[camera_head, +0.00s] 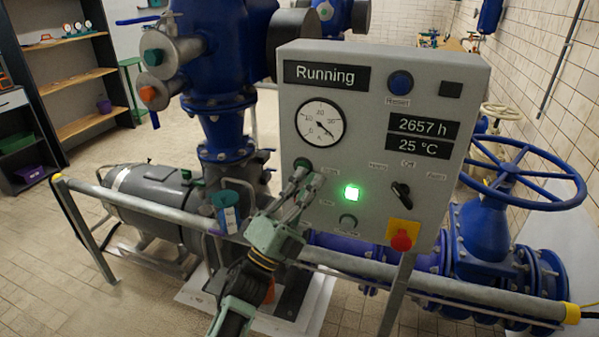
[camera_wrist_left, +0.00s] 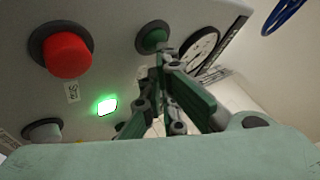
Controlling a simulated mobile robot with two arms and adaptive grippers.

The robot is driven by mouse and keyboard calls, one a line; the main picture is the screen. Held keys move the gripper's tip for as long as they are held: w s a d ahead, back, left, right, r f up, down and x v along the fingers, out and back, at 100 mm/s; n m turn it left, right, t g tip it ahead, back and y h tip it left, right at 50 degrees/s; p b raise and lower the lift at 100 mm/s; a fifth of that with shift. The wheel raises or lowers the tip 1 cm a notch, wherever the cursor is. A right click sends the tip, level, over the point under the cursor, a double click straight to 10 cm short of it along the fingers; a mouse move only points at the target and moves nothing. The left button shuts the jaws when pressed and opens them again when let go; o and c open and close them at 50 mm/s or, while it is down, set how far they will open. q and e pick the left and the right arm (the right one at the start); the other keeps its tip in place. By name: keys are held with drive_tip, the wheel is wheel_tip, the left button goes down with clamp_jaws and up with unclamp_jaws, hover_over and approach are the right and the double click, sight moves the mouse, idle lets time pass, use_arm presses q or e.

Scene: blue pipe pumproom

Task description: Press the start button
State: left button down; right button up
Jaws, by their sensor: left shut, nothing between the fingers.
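The control panel (camera_head: 375,130) has a "Running" display, and its square light glows green (camera_head: 352,192). The round green start button (camera_head: 303,164) sits below the gauge, partly behind my fingers; it also shows in the left wrist view (camera_wrist_left: 152,37). My left gripper (camera_head: 303,178) is shut and empty, with its fingertips at the lower edge of the green button. In the left wrist view the fingertips (camera_wrist_left: 163,57) overlap the button's edge; I cannot tell whether they touch it. My right gripper is not in view.
A red button (camera_wrist_left: 68,56) is beside the green one in the wrist view, hidden by my gripper in the head view. A black selector (camera_head: 401,194) and red emergency stop (camera_head: 402,240) are at the right. A grey rail (camera_head: 450,290) crosses in front of the pumps.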

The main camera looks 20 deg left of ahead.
use_arm(q)
drive_tip(key=shift+s, duration=0.35)
drive_tip(key=shift+s+p, duration=0.6)
drive_tip(key=shift+s, duration=2.35)
